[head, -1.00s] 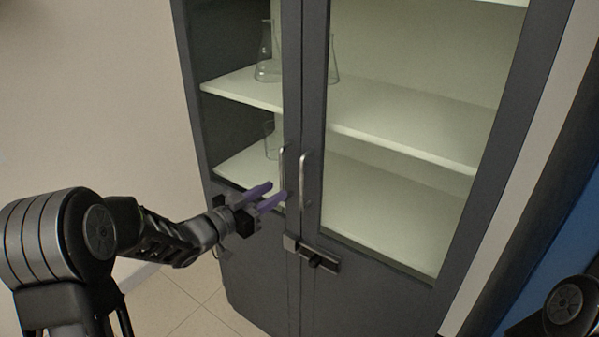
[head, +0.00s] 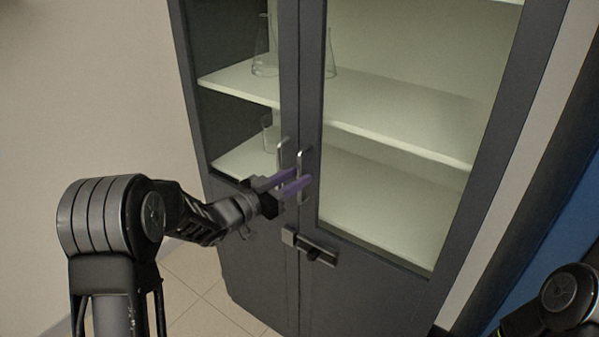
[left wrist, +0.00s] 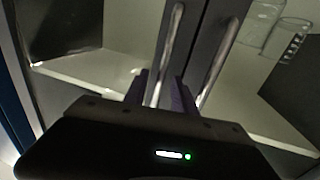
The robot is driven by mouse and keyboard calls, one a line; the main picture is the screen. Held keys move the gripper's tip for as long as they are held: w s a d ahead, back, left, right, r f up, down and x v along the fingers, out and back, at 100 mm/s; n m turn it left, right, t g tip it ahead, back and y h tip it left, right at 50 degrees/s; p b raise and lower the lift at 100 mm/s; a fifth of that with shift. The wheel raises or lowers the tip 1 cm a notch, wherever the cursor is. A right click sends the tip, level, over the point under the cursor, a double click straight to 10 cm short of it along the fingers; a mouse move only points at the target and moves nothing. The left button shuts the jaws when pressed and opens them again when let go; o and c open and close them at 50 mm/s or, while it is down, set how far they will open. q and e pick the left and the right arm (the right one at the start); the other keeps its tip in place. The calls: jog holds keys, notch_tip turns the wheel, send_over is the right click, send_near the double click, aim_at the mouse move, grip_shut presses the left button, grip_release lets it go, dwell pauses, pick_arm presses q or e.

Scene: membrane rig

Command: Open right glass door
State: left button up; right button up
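The right glass door (head: 410,240) is shut, a dark grey frame around a large pane. Its upright metal handle (head: 302,165) stands beside the left door's handle (head: 281,160). My left gripper (head: 300,180) is at the right door's handle, coming in from the left past the left door's handle. In the left wrist view the right door's handle (left wrist: 167,50) runs down between the two purple fingers, and the left door's handle (left wrist: 222,58) is outside them. The fingers look apart; contact with the handle is unclear. My right gripper is out of view.
A sliding latch (head: 312,250) sits below the handles near the door seam. Glass flasks (head: 265,55) and a beaker (head: 268,135) stand on the shelves inside. A pale wall is at the left, and tiled floor (head: 195,290) shows below.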

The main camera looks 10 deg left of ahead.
pick_arm(q)
jog(key=shift+x, duration=0.8)
grip_shut()
dwell(0.9)
